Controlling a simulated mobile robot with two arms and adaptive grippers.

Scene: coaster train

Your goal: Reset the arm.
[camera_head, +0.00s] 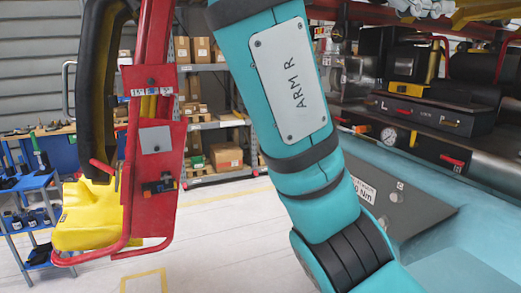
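A thick teal arm (298,120) runs from the top centre down to the lower right. I cannot tell whether this arm is part of my own body. Neither of my grippers is in view.
A red tubular frame (155,75) with a black padded piece (97,90) and a yellow part (88,215) stands close at left. A blue cart (35,185) is behind it. Shelves with boxes (228,157) stand behind. Dark machinery (430,115) fills the right. Pale floor (225,240) is open between.

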